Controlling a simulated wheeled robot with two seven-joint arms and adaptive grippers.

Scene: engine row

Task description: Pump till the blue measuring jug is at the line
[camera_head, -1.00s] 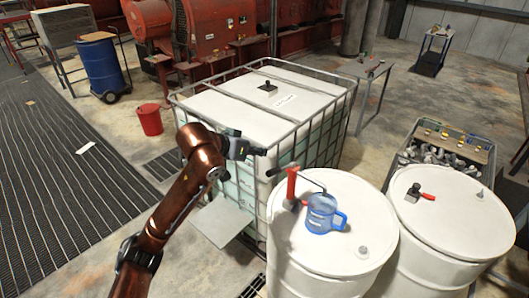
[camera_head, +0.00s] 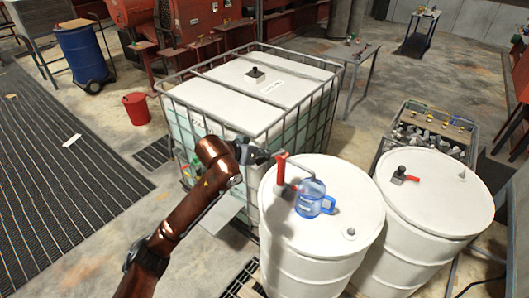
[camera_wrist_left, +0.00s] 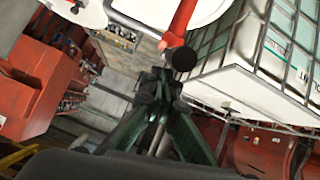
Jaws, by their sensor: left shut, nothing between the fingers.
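The blue measuring jug (camera_head: 315,203) is see-through and stands upright on the white drum's lid (camera_head: 345,192), under the spout of the red hand pump (camera_head: 281,173). Its line and the liquid level are too small to read. The pump's lever points left toward my left gripper (camera_head: 262,157), which is at the drum's left rim. In the left wrist view my left gripper (camera_wrist_left: 157,82) is shut and empty, with its tips close beside the lever's black knob (camera_wrist_left: 184,60). I cannot tell whether they touch. My right gripper is not in view.
A caged white tank (camera_head: 255,90) stands just behind and left of the drum. A second white drum (camera_head: 440,190) is close on the right. A bin of scrap (camera_head: 430,125) is behind it. Open floor lies at left with a red bucket (camera_head: 137,108).

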